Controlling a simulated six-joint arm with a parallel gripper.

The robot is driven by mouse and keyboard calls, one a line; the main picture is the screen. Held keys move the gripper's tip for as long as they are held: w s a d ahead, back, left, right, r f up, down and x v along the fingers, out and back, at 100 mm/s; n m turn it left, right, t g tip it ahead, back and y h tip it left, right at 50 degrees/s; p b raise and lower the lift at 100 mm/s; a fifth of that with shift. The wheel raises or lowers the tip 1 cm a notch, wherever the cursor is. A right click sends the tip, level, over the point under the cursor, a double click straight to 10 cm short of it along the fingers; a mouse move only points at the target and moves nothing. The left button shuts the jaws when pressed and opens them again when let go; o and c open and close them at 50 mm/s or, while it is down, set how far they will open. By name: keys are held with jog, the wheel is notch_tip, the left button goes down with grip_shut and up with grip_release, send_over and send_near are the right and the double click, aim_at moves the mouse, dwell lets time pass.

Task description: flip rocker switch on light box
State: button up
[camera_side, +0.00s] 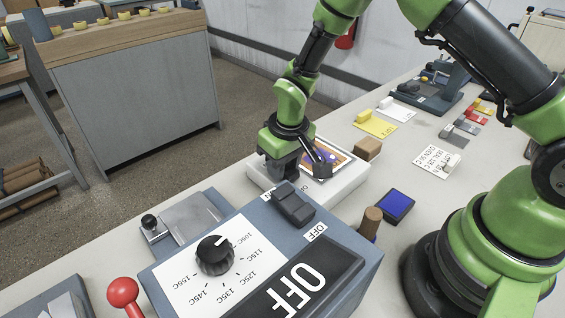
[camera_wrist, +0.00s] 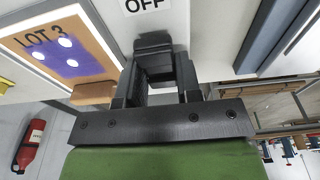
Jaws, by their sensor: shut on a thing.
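The white light box (camera_side: 345,190) lies on the bench and carries a framed picture; it also shows in the wrist view (camera_wrist: 210,20). A black rocker switch (camera_wrist: 153,42) on it stands between my fingers, beside an OFF label (camera_wrist: 148,4). My gripper (camera_side: 280,172) points down at the near left end of the light box, and in the wrist view its fingers (camera_wrist: 155,75) close around the switch. In the side view the switch is hidden behind my gripper and the blue control box.
The blue control box (camera_side: 368,252) with a dial (camera_side: 215,255), its own dark rocker (camera_side: 293,205) and OFF display stands close in front. A LOT 3 card (camera_wrist: 60,55) lies on the light box. A wooden block (camera_side: 368,148) and a blue pad (camera_side: 396,206) are nearby.

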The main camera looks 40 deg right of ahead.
aim_at(291, 172)
jog(key=shift+t, duration=0.5)
jog(key=o, duration=0.9)
jog(key=v, duration=1)
